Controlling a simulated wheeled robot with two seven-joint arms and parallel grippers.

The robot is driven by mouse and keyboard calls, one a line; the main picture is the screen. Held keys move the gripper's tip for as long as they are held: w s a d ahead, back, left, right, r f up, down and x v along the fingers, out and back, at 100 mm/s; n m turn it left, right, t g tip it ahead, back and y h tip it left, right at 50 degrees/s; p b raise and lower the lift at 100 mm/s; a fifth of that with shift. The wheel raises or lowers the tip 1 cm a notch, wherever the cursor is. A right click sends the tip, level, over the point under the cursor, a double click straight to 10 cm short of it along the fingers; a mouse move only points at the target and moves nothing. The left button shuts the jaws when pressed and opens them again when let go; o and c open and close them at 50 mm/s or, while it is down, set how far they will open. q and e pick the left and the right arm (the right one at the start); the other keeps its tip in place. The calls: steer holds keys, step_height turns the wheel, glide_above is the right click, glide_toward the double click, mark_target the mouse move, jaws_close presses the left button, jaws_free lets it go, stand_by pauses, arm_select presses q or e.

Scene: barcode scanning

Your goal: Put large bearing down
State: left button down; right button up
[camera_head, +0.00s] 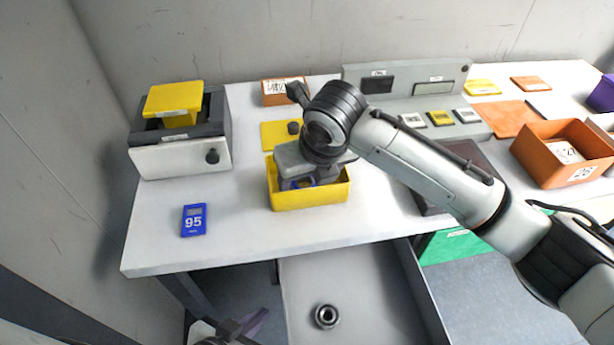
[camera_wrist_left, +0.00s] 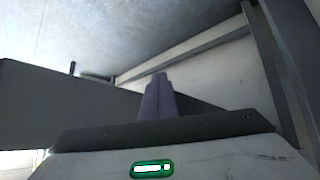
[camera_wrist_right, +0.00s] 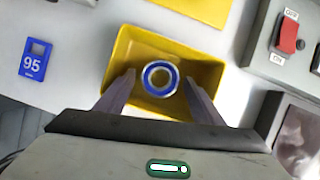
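A ring-shaped bearing with a blue band (camera_wrist_right: 147,75) lies in the yellow bin (camera_wrist_right: 204,72), which stands on the table in the head view (camera_head: 312,198). My right gripper (camera_wrist_right: 160,88) is above the bin, its fingers spread on either side of the bearing and apart from it. In the head view the right gripper and wrist hide most of the bearing. A dark metal ring part (camera_head: 326,316) lies in the open drawer below. Which of the two is the large bearing, I cannot tell. My left gripper (camera_wrist_left: 158,80) is low by the drawer, its fingers together and empty.
A blue "95" tag (camera_head: 194,220) lies left of the bin. A white box with a yellow top (camera_head: 180,158) stands at the back left. A grey switch panel (camera_head: 455,75) and orange bin (camera_head: 540,150) are at the right.

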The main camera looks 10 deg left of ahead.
steer(key=shift+r, duration=0.1)
steer(key=v, duration=1.2)
steer(key=shift+p, duration=0.45)
steer(key=shift+w, duration=0.1)
steer(key=shift+c, duration=0.3)
